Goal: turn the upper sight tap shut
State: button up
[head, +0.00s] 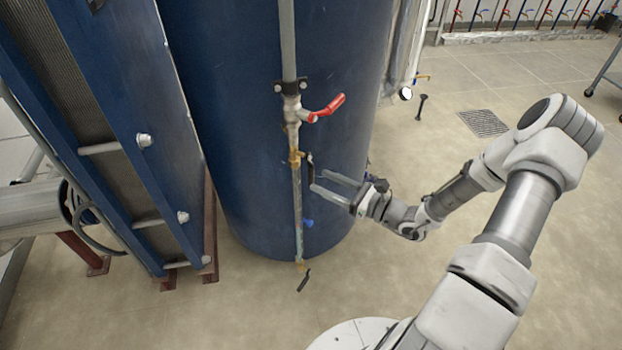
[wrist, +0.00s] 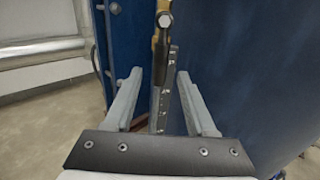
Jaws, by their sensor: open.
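The upper sight tap (head: 295,158) is a brass fitting on the thin vertical gauge on the blue tank. Its black lever (head: 310,172) hangs down, roughly along the gauge. In the wrist view the tap's brass body (wrist: 163,18) is at the top centre, with the dark lever (wrist: 159,60) below it. My gripper (head: 318,181) is open at the lever, coming from the right. In the wrist view its two fingers (wrist: 159,76) stand either side of the lever, with a visible gap on each side. Contact with the lever cannot be made out.
A red-handled valve (head: 325,110) sits above the tap. A small blue handle (head: 307,223) and a lower brass tap (head: 301,266) with a black lever are below. The blue plate exchanger (head: 100,130) stands left of the tank (head: 240,130). Floor at the right is mostly clear.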

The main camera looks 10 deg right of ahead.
aim_at(314, 177)
jog(key=shift+b+x, duration=0.4)
jog(key=shift+x, duration=1.95)
grip_shut()
